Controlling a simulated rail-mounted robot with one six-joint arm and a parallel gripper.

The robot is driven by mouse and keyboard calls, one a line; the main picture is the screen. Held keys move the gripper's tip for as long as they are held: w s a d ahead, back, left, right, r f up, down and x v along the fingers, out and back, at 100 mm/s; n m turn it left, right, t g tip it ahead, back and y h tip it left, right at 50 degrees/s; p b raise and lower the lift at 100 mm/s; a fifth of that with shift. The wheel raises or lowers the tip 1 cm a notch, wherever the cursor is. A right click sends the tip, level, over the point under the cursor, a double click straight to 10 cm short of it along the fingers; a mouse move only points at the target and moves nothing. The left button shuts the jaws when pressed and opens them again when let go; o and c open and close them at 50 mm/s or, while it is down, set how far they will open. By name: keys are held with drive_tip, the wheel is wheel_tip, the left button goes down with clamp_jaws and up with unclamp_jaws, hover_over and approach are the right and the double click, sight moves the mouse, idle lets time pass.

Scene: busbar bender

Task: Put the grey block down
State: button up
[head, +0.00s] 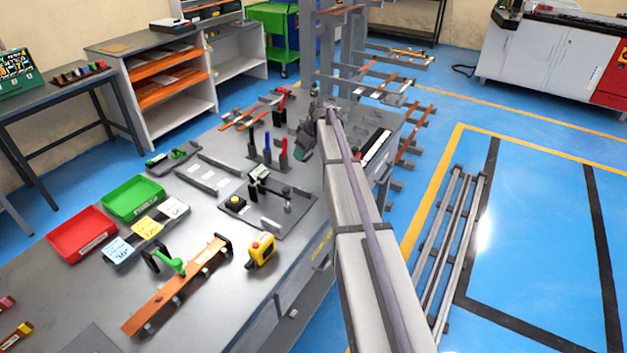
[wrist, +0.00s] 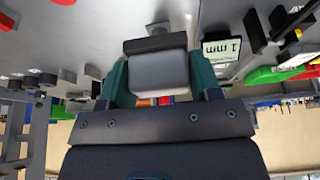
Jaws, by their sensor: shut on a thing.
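The grey block (wrist: 160,73) sits between the two teal fingers of my gripper (wrist: 159,66) in the wrist view. The fingers are shut on its sides. A dark bar (wrist: 155,44) shows just beyond the block; I cannot tell whether it touches it. In the head view my gripper (head: 303,147) is over the far right part of the workbench, mostly hidden by my arm. The block cannot be made out there, and its height above the bench is unclear.
The grey workbench (head: 205,240) carries a red bin (head: 82,233), a green bin (head: 133,198), a copper bar on a fixture (head: 178,285), a yellow device (head: 261,250) and upright red, blue and black handles (head: 267,146). A "1 mm" label (wrist: 222,50) lies close to the block.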

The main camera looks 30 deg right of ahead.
sight(302, 178)
wheel_tip(302, 178, down, 10)
drive_tip(key=b, duration=0.8)
drive_tip(key=shift+b, duration=0.4)
drive_tip(key=shift+r, duration=0.3)
drive_tip(key=shift+f, duration=0.25)
drive_tip(key=o, duration=0.8)
drive_tip(key=p+v, duration=1.2)
drive_tip(key=v, duration=0.1)
drive_tip(key=s+a+m+g, duration=0.1)
drive_tip(key=s+a+m, duration=0.1)
drive_tip(key=s+a, duration=0.6)
drive_tip(key=s+a+f+m+g+h, duration=0.1)
drive_tip(key=s+a+m, duration=0.1)
drive_tip(key=s+a, duration=0.7)
drive_tip(key=s+a+m+g+h, duration=0.1)
drive_tip(key=s+a+m+g, duration=0.1)
drive_tip(key=s+a, duration=0.6)
drive_tip(key=shift+s+a+f, duration=0.15)
drive_tip(key=shift+s+f, duration=0.05)
drive_tip(key=shift+s, duration=0.95)
drive_tip(key=shift+s+a+f, duration=0.15)
drive_tip(key=shift+s, duration=1.05)
